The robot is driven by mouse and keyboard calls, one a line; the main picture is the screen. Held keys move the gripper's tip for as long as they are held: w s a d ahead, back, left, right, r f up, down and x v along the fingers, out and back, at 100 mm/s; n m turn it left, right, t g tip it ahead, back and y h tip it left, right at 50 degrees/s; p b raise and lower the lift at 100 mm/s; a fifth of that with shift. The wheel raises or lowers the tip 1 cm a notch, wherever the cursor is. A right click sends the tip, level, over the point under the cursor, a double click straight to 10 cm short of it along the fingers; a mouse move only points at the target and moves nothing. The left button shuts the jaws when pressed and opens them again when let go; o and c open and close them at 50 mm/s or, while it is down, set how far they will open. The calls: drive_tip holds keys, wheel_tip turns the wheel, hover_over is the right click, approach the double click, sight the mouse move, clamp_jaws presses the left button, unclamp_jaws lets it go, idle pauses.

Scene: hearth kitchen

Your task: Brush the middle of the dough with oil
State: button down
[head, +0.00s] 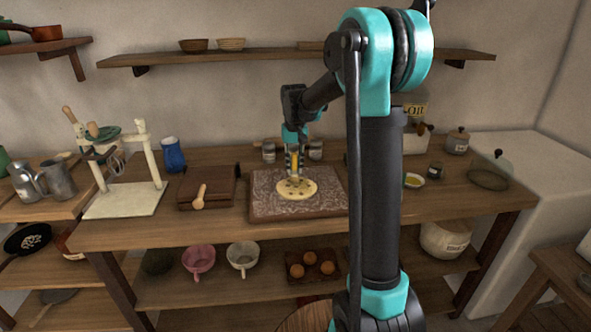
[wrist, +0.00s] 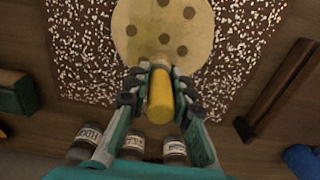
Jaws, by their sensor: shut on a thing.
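The dough (head: 305,189) is a flat, pale yellow round with several dark spots. It lies on a speckled, flour-dusted board (head: 263,207) on the table, and it also shows at the top of the wrist view (wrist: 165,22). My gripper (head: 294,151) is shut on a brush with a yellow handle (wrist: 160,98), held roughly upright above the dough.
Jars (head: 268,151) stand behind the board; they show low in the wrist view (wrist: 88,140). A brown box (head: 222,184) with a wooden spoon (head: 199,197) and a blue jug (head: 173,155) are to the left.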

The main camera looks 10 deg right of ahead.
drive_tip(key=shift+w, duration=0.25)
drive_tip(key=shift+s+f, duration=0.15)
drive_tip(key=shift+s, duration=1.95)
drive_tip(key=shift+s+d, duration=0.15)
drive_tip(key=shift+s, duration=1.6)
drive_tip(key=shift+a, duration=1.6)
drive_tip(key=shift+w+a, duration=0.2)
drive_tip(key=shift+w, duration=3.55)
